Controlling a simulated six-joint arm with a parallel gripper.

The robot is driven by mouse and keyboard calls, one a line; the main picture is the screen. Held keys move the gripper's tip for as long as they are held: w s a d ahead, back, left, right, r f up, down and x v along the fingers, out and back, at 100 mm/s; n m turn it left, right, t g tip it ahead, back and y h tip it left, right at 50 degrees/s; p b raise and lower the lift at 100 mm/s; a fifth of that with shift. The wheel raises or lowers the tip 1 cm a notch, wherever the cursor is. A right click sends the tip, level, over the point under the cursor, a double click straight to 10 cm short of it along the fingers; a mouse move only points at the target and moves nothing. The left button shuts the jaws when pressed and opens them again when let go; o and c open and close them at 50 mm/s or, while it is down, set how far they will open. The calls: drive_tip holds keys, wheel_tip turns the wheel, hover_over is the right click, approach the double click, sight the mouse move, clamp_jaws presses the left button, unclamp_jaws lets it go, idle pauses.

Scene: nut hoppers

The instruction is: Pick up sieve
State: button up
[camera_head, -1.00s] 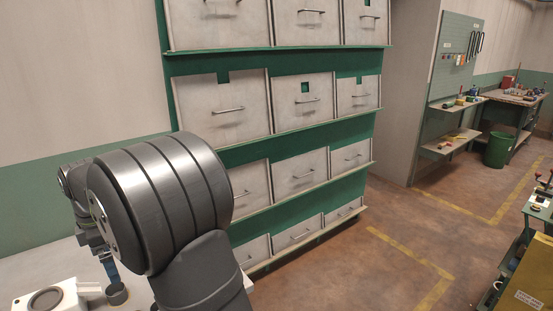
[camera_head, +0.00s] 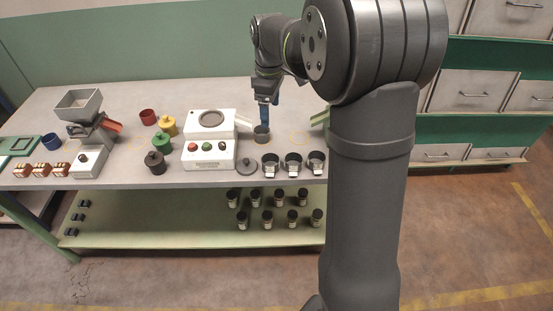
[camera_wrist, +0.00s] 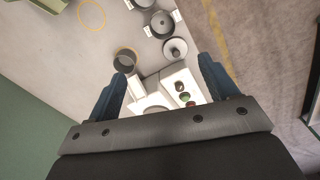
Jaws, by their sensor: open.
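An open dark grey cylinder (camera_head: 262,134), which looks like the sieve, stands upright on the table to the right of a white machine. It also shows in the wrist view (camera_wrist: 125,60), with a brownish inside, near the tip of the left finger. I cannot see whether it has a mesh. My gripper (camera_head: 265,112) has blue fingers and is above and close to this cylinder. In the wrist view my gripper (camera_wrist: 160,76) is open, with its fingers wide apart and nothing held between them.
The white machine (camera_head: 209,145) has a round top and coloured buttons. Near the front edge are a grey knobbed lid (camera_head: 247,166) and several labelled dark cups (camera_head: 293,160). Coloured pots (camera_head: 162,142) and a hopper (camera_head: 79,103) stand left. Bare tabletop surrounds a yellow ring (camera_head: 299,138).

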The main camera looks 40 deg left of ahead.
wheel_tip(320, 180, down, 4)
drive_tip(key=m, duration=0.4)
hover_over(270, 159)
drive_tip(key=s+d, duration=0.1)
drive_tip(key=d, duration=0.1)
wheel_tip(270, 159, down, 12)
drive_tip(key=shift+r, duration=0.2)
drive_tip(key=f, duration=0.2)
drive_tip(key=s+f, duration=0.1)
drive_tip(key=f, duration=0.1)
drive_tip(key=shift+w+f, duration=0.1)
drive_tip(key=shift+f, duration=0.5)
drive_tip(key=c, duration=1.1)
drive_tip(key=shift+o, duration=0.2)
drive_tip(key=shift+r, duration=0.1)
